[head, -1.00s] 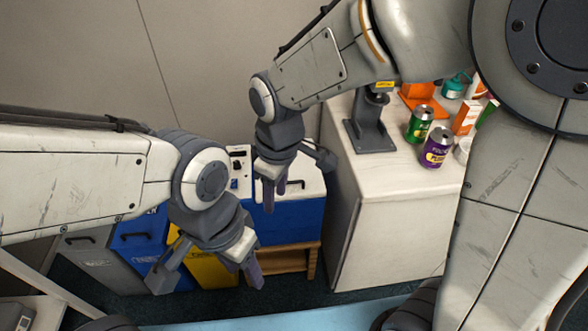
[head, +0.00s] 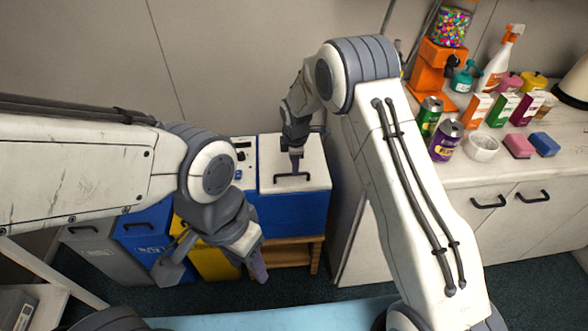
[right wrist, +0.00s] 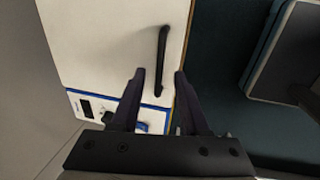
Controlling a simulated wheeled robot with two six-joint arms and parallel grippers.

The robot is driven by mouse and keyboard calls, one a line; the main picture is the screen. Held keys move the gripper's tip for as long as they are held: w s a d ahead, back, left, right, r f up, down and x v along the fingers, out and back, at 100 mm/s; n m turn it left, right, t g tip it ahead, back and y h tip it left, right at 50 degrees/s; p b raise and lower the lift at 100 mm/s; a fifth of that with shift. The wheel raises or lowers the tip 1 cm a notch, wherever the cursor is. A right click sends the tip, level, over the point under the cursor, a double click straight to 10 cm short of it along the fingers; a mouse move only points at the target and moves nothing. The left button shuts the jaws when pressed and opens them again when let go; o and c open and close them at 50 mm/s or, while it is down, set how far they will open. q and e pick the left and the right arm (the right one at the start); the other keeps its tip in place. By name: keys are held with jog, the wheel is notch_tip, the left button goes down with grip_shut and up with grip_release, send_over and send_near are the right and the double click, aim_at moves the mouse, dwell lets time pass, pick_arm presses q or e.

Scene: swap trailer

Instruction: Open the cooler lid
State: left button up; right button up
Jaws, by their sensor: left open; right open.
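The cooler (head: 292,215) has a blue body and a white lid (head: 315,180), and the lid lies flat and closed. A black bar handle (head: 292,176) is on the lid near its front edge. My right gripper (head: 295,168) is over the lid at the handle, pointing down. In the right wrist view, the handle (right wrist: 162,50) runs up from between the open fingertips of my right gripper (right wrist: 158,74). I cannot tell whether they touch it. My left gripper (head: 215,268) is open and empty, in front and to the left of the cooler.
The cooler stands on a wooden stand (head: 300,250). Grey, blue (head: 145,232) and yellow bins are to its left. A white counter (head: 465,170) with cans, boxes and bottles is to the right. A plain wall is behind.

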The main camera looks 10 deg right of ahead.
aim_at(294, 182)
jog(key=shift+w+f, duration=0.2)
jog(key=shift+f, duration=0.75)
jog(key=shift+w+f, duration=0.15)
jog(key=shift+f, duration=0.75)
grip_shut()
